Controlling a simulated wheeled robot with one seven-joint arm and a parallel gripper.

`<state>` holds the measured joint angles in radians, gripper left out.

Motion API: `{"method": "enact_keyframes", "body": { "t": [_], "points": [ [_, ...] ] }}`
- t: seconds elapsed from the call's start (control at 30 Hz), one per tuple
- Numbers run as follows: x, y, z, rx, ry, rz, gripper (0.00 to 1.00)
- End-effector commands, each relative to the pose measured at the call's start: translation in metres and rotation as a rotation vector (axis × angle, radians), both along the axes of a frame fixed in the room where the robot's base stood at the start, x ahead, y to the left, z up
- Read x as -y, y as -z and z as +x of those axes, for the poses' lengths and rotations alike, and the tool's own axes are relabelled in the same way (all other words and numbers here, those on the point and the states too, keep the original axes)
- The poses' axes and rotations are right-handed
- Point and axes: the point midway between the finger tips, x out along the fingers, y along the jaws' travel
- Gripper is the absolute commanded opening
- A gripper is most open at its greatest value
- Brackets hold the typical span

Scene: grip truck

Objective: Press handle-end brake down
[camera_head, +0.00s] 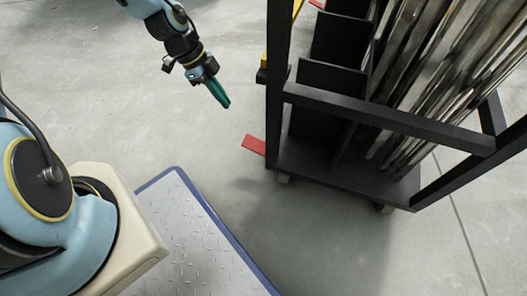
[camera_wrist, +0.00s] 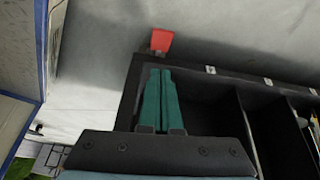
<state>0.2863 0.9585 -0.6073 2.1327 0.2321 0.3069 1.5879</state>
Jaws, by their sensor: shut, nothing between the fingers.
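A red brake pedal (camera_head: 254,145) sticks out low from the near left corner of the black cart (camera_head: 345,183), just above the floor. It also shows in the wrist view (camera_wrist: 161,40), just beyond my fingertips. A second red piece (camera_head: 317,3) shows partly at the top edge of the head view. My gripper (camera_head: 226,104) has green fingers, shut and empty, pointing down. In the head view it hangs left of the cart, up and left of the near pedal, apart from it. In the wrist view the closed fingers (camera_wrist: 161,74) line up with the pedal.
The cart has upright dividers and carries several metal poles (camera_head: 425,80). A yellow part (camera_head: 264,60) shows on its left side. A metal platform with a blue edge (camera_head: 195,235) lies at the lower left. Bare concrete floor (camera_head: 130,110) surrounds the gripper.

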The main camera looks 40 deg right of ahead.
Motion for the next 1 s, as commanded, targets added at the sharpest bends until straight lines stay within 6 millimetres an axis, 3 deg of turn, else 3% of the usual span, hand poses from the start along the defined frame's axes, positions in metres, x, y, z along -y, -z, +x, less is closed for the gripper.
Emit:
{"method": "enact_keyframes", "body": {
  "t": [0.03, 0.37, 0.8, 1.0],
  "points": [
    [0.006, 0.016, -0.005, -0.005, 0.03, -0.019, 0.0],
    [0.018, 0.041, -0.02, -0.009, 0.083, -0.049, 0.0],
    [0.037, 0.121, -0.052, -0.009, 0.08, -0.048, 0.0],
    [0.032, 0.144, -0.042, -0.008, 0.077, -0.048, 0.0]
  ]
}}
